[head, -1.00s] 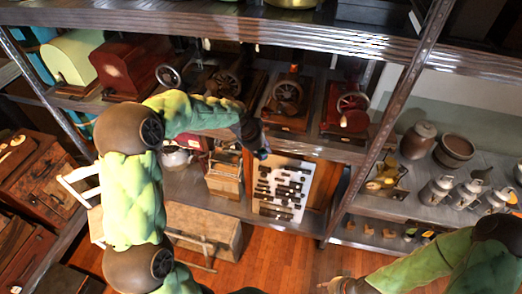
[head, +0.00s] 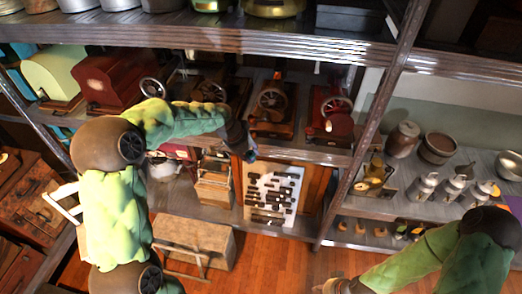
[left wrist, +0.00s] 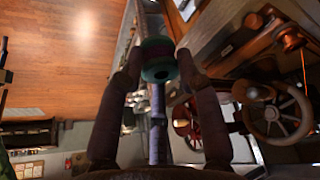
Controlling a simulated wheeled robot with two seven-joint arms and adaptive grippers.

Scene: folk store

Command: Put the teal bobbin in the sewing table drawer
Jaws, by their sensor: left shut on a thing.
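The teal bobbin (left wrist: 158,62), a small spool with a dark middle, sits between the two fingertips of my left gripper (left wrist: 157,68) in the left wrist view. The fingers are shut on it. In the head view my left gripper (head: 246,150) is held out in front of the shelf with the sewing machines, above a white board with dark items. My right gripper (head: 333,286) is low at the bottom edge, away from the shelves; its fingers are too unclear to tell their state. I cannot make out the sewing table drawer.
Hand-crank machines (head: 272,104) stand on the middle shelf. The white board (head: 272,192) and a wooden chest (head: 192,240) are below. A metal shelf post (head: 372,140) rises to the right, with pots (head: 403,138) beyond. The wooden floor (head: 275,260) in front is bare.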

